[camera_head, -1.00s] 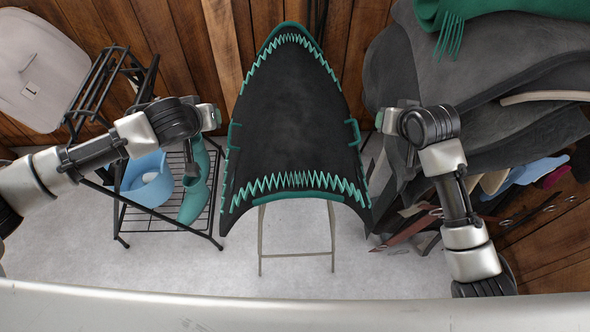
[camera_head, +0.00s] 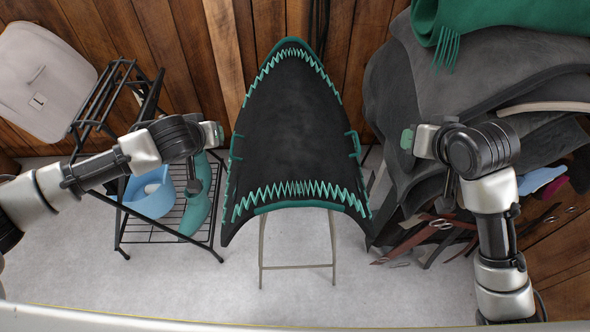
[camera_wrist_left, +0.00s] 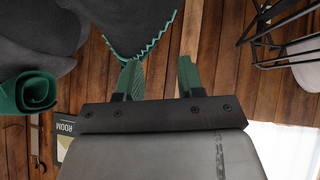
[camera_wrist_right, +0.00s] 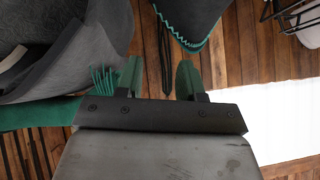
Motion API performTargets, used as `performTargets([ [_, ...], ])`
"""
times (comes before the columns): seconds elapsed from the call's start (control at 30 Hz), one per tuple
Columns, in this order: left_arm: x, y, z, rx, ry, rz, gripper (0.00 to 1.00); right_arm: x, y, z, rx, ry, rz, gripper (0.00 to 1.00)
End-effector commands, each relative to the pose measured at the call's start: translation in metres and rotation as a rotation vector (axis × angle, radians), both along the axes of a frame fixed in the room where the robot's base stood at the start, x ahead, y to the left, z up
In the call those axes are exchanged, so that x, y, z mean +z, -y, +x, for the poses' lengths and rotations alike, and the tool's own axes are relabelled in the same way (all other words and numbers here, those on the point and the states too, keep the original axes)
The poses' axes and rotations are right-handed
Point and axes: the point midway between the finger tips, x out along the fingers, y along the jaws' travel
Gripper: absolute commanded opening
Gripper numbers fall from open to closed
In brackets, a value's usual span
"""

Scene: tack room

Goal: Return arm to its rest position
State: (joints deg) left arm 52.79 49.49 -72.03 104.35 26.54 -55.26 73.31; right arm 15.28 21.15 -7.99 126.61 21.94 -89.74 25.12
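My left gripper (camera_head: 214,134) is in the head view left of the dark pad with green zigzag trim (camera_head: 295,125). In the left wrist view its two green-tipped fingers (camera_wrist_left: 160,78) stand apart with nothing between them. My right gripper (camera_head: 407,139) is right of the pad, in front of a heap of grey pads. In the right wrist view its fingers (camera_wrist_right: 160,78) are also apart and empty. Both grippers are raised and apart from the pad.
A black wire rack (camera_head: 150,238) at the left holds a blue tub (camera_head: 150,193) and a teal boot-like item (camera_head: 197,210). A beige case (camera_head: 45,80) sits above. Grey pads (camera_head: 440,70) and a green fringed cloth (camera_head: 510,22) fill the right. Straps (camera_head: 405,240) lie below.

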Motion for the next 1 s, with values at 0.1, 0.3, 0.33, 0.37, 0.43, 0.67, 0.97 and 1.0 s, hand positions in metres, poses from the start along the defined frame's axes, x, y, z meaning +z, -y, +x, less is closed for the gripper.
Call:
performTargets([
  [0.1,0.000,0.000,0.000,0.000,0.000,0.000,0.38,0.002,0.000,-0.002,0.000,-0.001,0.000,0.38],
  [0.3,0.000,0.000,0.000,0.000,0.000,0.000,0.38,0.001,0.000,-0.002,0.000,0.000,0.000,0.38],
  [0.33,0.000,0.000,0.000,0.000,0.000,0.000,0.38,0.001,0.000,-0.002,0.000,0.000,0.000,0.38],
  [0.37,0.000,0.000,0.000,0.000,0.000,0.000,0.38,0.001,0.000,-0.002,0.000,0.000,0.000,0.38],
  [0.43,0.000,0.000,0.000,0.000,0.000,0.000,0.38,0.001,0.000,-0.001,0.000,0.000,0.000,0.38],
  [0.67,-0.008,0.014,-0.009,-0.035,-0.012,0.004,0.38,-0.007,-0.001,-0.007,0.006,-0.013,-0.007,0.38],
  [0.97,-0.037,0.102,-0.092,-0.278,-0.060,0.026,0.38,-0.070,-0.011,-0.062,0.050,-0.128,-0.075,0.38],
  [1.0,-0.039,0.109,-0.104,-0.299,-0.064,0.027,0.38,-0.079,-0.012,-0.072,0.059,-0.146,-0.087,0.38],
])
